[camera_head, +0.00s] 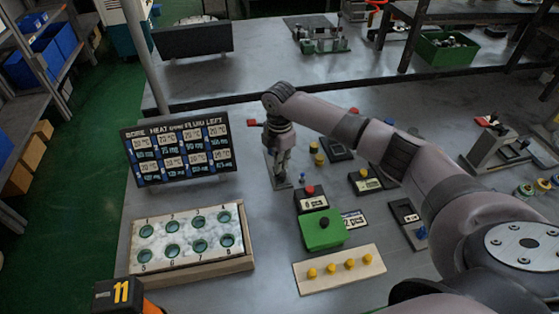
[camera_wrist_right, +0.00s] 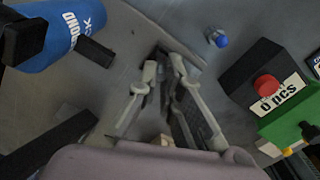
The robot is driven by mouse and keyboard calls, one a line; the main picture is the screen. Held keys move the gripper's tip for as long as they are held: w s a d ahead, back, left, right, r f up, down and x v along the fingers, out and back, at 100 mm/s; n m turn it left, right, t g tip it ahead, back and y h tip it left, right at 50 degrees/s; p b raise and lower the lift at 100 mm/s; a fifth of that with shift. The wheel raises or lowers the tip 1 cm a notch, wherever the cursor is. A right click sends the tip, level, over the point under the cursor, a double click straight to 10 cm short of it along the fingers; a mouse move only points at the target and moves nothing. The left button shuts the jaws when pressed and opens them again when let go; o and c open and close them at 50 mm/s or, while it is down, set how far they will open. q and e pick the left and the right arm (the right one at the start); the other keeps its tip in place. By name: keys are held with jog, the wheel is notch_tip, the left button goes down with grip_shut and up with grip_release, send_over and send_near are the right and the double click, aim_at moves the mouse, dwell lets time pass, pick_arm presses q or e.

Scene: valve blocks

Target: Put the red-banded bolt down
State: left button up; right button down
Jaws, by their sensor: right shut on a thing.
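My right gripper (camera_head: 281,168) points down low over the grey table, between the number board and the black box with the red button. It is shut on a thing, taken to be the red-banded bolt. The bolt is too small and hidden to make out, and no red band shows between the fingers. In the right wrist view the fingers (camera_wrist_right: 163,88) reach down close together towards the grey surface. I cannot tell whether the bolt touches the table. My left gripper is not in view.
A small blue-topped piece (camera_head: 302,179) stands just right of the gripper. The button box (camera_head: 311,199) and green box (camera_head: 320,231) are nearby. A numbered tray (camera_head: 250,262) with round pockets lies front left, below the upright board (camera_head: 180,152). A blue bottle (camera_wrist_right: 62,32) shows in the wrist view.

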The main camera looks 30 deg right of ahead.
jog(key=c, duration=2)
grip_release()
jog(key=shift+c, duration=0.2)
notch_tip(320, 180, up, 12)
jog(key=b, duration=0.1)
jog(key=shift+r, duration=0.15)
